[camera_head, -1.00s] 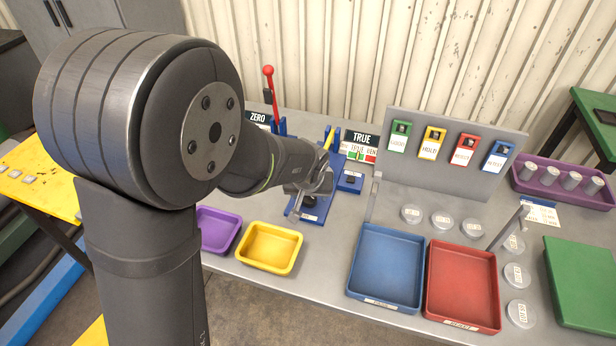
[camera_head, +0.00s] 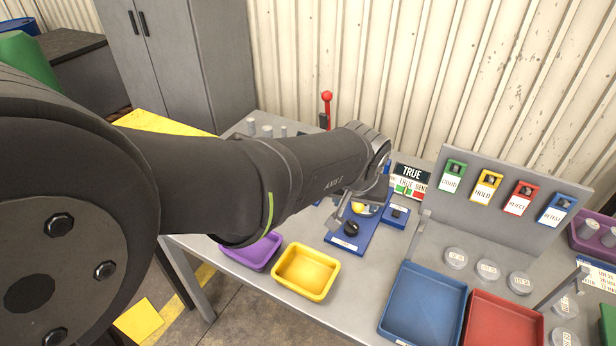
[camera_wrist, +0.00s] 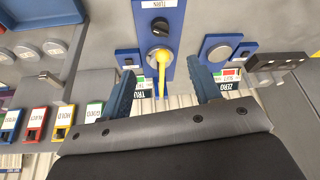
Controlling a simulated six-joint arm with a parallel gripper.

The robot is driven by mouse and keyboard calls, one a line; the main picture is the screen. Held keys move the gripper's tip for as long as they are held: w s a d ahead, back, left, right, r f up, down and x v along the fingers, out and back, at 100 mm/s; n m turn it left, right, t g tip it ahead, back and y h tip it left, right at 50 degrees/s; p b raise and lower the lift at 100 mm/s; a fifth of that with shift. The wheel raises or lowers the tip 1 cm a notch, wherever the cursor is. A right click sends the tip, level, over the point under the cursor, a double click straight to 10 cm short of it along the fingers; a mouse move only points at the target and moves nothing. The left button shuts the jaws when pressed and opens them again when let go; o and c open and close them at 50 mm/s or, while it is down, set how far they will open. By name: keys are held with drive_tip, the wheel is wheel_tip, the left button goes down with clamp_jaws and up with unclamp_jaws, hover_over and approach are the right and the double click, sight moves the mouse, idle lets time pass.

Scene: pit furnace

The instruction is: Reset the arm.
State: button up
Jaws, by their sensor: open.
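My gripper (camera_head: 362,204) is at the end of my outstretched arm, above the blue fixture (camera_head: 338,242) on the grey bench. Its two fingers are apart, and in the wrist view my gripper (camera_wrist: 160,86) shows nothing between them that it grips. A slim yellow piece (camera_wrist: 162,72) stands on the blue fixture beyond the fingertips in the wrist view. The fixture also carries a black knob (camera_head: 351,229). My arm hides part of the bench behind it.
A purple tray (camera_head: 250,262) and a yellow tray (camera_head: 306,289) lie along the front edge. Blue (camera_head: 420,325) and red (camera_head: 503,333) trays lie to the right. A red-knobbed lever (camera_head: 326,98) rises behind my arm. A label panel (camera_head: 490,243) stands at the back right.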

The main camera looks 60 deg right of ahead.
sight(352, 227)
idle(0.6)
drive_tip(key=x, duration=1.7)
drive_tip(key=shift+f, duration=0.2)
